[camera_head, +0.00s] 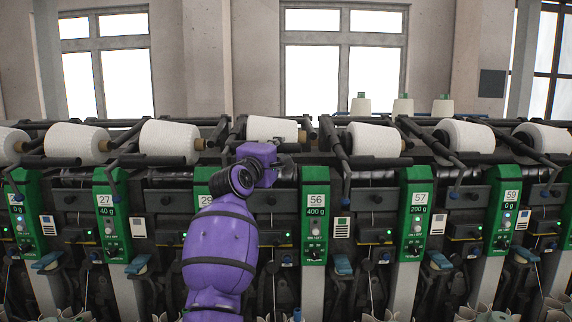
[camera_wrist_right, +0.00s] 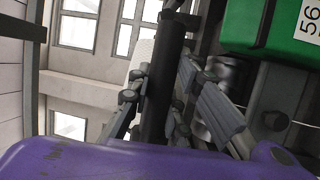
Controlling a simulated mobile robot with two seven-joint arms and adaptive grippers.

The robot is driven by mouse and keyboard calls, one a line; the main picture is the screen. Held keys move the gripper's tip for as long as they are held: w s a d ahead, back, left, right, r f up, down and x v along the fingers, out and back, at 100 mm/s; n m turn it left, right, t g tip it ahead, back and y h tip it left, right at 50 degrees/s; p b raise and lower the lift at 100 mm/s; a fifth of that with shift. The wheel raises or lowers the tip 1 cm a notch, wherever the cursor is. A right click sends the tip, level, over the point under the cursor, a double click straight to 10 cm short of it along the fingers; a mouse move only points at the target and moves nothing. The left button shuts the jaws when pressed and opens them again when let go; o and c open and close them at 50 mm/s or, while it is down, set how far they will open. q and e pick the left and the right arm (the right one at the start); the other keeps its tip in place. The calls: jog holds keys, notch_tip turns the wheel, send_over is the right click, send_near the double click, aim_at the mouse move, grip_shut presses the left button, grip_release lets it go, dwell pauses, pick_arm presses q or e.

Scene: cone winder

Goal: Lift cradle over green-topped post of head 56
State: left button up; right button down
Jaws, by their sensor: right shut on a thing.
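My purple right arm reaches up to the left of this post. My right gripper (camera_head: 287,152) is at the cradle behind the post top, partly hidden by its own wrist. In the wrist view, its grey fingers (camera_wrist_right: 165,100) lie on either side of the dark cylindrical cradle handle (camera_wrist_right: 168,60) and are shut on it. A white cone (camera_head: 268,128) sits behind the gripper. My left gripper is not in view.
Head 57 (camera_head: 415,215) stands to the right and head 27 (camera_head: 111,215) to the left. Neighbouring cradle arms (camera_head: 335,148) and white cones (camera_head: 375,138) crowd both sides. Above the machine is open room before the windows (camera_head: 343,60).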

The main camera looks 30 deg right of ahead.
jog(key=r, duration=0.5)
jog(key=shift+s+a, duration=0.1)
jog(key=shift+s, duration=0.15)
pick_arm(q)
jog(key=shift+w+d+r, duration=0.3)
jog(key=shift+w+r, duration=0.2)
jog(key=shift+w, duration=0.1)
pick_arm(e)
jog(key=shift+f, duration=0.1)
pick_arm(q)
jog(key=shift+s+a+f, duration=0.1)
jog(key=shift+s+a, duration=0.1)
pick_arm(e)
jog(key=c, duration=1.6)
grip_release()
jog(key=shift+w, duration=0.1)
jog(key=v, duration=1.2)
jog(key=shift+f, duration=0.15)
